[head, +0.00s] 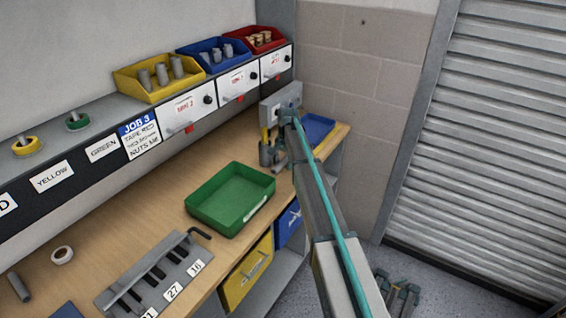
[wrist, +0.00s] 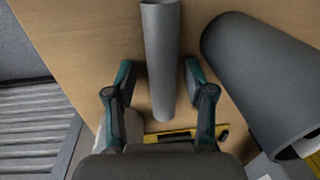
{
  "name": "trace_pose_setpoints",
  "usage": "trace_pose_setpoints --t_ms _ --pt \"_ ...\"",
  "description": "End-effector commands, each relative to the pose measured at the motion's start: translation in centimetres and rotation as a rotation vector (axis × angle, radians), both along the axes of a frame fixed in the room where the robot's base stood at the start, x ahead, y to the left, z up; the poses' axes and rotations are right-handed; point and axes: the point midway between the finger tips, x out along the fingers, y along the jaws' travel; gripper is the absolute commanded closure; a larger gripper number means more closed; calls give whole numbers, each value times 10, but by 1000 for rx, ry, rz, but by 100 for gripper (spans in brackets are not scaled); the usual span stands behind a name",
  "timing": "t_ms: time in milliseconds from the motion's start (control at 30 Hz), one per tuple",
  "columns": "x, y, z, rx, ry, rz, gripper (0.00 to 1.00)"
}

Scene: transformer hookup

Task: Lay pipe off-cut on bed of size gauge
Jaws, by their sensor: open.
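The size gauge (head: 118,295) is a grey plate with dark slots and number labels, including 16 and 27, on the bench at lower left in the head view. A grey pipe off-cut (head: 19,287) lies left of it. In the wrist view, my gripper (wrist: 160,70) is open, its teal-jointed fingers spread. A slim grey pipe (wrist: 161,55) shows between the fingers, with a visible gap on each side. I cannot tell whether it is the off-cut seen in the head view. A wider grey hollow cylinder (wrist: 262,80) is right of the fingers.
Yellow (head: 160,78), blue (head: 213,53) and red (head: 263,40) bins line the shelf. My arm crosses the bench's right end. Bare wood surrounds the tray.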

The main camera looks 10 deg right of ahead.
Motion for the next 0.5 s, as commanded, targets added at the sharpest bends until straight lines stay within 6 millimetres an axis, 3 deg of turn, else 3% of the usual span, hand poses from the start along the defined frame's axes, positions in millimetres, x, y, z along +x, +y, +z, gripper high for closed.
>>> trace_pose_setpoints --t_ms 233,500 --pt "-1 -1 19 0 -3 0 46" --pt "-4 -5 71 0 -3 0 46"
